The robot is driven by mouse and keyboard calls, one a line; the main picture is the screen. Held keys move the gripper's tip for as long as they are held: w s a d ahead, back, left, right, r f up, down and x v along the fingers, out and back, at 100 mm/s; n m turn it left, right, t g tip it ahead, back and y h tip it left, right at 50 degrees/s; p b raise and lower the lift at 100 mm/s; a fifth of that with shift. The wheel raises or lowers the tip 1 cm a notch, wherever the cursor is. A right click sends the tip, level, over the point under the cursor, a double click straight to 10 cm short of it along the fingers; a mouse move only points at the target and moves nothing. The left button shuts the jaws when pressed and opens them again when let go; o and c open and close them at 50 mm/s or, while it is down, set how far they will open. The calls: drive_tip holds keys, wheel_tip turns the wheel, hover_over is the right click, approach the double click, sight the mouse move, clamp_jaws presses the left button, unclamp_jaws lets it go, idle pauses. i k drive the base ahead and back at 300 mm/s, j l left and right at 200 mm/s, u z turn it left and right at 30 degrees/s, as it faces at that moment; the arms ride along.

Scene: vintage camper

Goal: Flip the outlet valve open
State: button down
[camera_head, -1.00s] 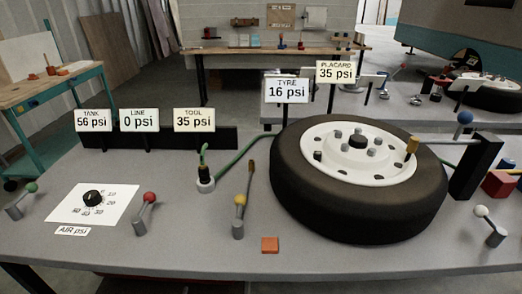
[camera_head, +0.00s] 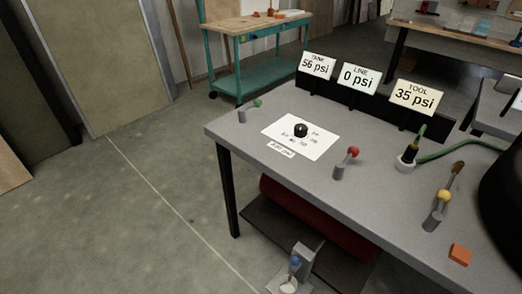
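Several ball-ended levers stand on the grey bench (camera_head: 375,205). One has a green ball (camera_head: 258,103) at the far left corner, one a red ball (camera_head: 353,151) near the front edge, and one a yellow ball (camera_head: 443,195) further right. Below the bench lies a red tank (camera_head: 318,218) on a dark base. In front of it stands a grey fitting (camera_head: 303,259) with a blue ball and a white part, cut off by the bottom edge. No label shows which lever is the outlet valve. My gripper is not in view.
Signs read TANK 56 psi (camera_head: 318,64), LINE 0 psi (camera_head: 359,78) and TOOL 35 psi (camera_head: 415,96). A black dial (camera_head: 301,130) sits on a white plate. A teal cart (camera_head: 262,60) stands behind. The floor (camera_head: 130,210) left of the bench is clear.

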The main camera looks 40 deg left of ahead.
sight(353, 151)
drive_tip(key=u, duration=1.05)
drive_tip(key=i+j+u, duration=0.1)
drive_tip(key=i+j, duration=0.2)
drive_tip(key=i, duration=0.15)
drive_tip(key=i+j, duration=0.3)
drive_tip(key=i, duration=0.15)
drive_tip(key=u, duration=0.05)
